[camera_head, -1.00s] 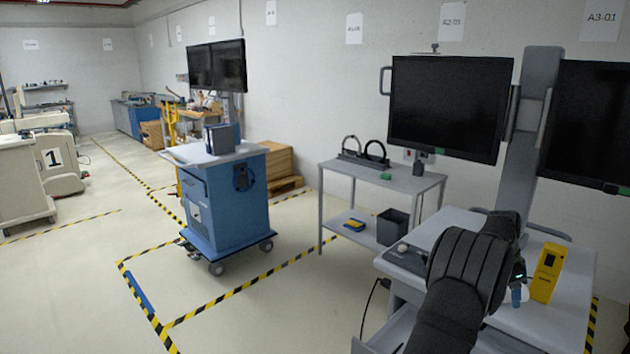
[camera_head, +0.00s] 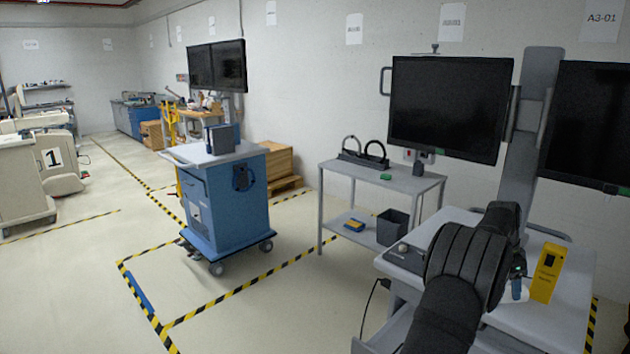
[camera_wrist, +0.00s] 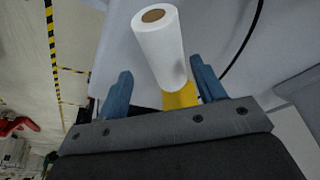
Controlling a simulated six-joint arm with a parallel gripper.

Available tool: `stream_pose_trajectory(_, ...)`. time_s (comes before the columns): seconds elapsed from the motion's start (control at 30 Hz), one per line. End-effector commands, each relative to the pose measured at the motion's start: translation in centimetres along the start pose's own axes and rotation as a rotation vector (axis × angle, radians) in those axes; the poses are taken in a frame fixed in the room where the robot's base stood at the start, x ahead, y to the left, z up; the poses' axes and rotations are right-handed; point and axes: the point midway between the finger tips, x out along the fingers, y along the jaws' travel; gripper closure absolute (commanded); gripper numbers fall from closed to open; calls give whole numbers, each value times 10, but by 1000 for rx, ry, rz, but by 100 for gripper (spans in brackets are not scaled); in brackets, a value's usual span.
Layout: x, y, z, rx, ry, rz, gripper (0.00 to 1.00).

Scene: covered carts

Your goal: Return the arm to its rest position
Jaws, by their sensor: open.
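My gripper (camera_head: 516,289) is low over the white cart top at the right of the head view, mostly hidden behind my black-sleeved arm. In the wrist view my gripper (camera_wrist: 161,67) shows two blue fingers spread apart. A white roll (camera_wrist: 158,55) with a brown core stands between and beyond the fingers, with visible gaps on both sides. A yellow surface (camera_wrist: 181,97) shows just below the roll. In the head view a yellow box (camera_head: 547,272) stands upright on the cart top, just right of the gripper.
Black monitors (camera_head: 452,107) and a grey post (camera_head: 522,170) rise behind the cart top (camera_head: 565,315). A grey two-tier table (camera_head: 405,184) and a blue cart (camera_head: 225,205) stand to the left. Open floor with striped tape lies between them. A black cable hangs by the cart.

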Motion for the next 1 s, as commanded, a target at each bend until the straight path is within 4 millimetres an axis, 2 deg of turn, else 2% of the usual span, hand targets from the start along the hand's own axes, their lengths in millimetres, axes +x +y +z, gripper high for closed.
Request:
stream_pose_trajectory(0.03,12,1,0,0,-3,4,37)
stream_pose_trajectory(0.17,37,1,2,0,-2,3,37)
stream_pose_trajectory(0.2,21,-1,-4,1,4,-4,37)
stream_pose_trajectory(0.37,-11,-1,-13,2,3,-3,37)
stream_pose_trajectory(1.0,-64,108,-63,3,1,-1,37)
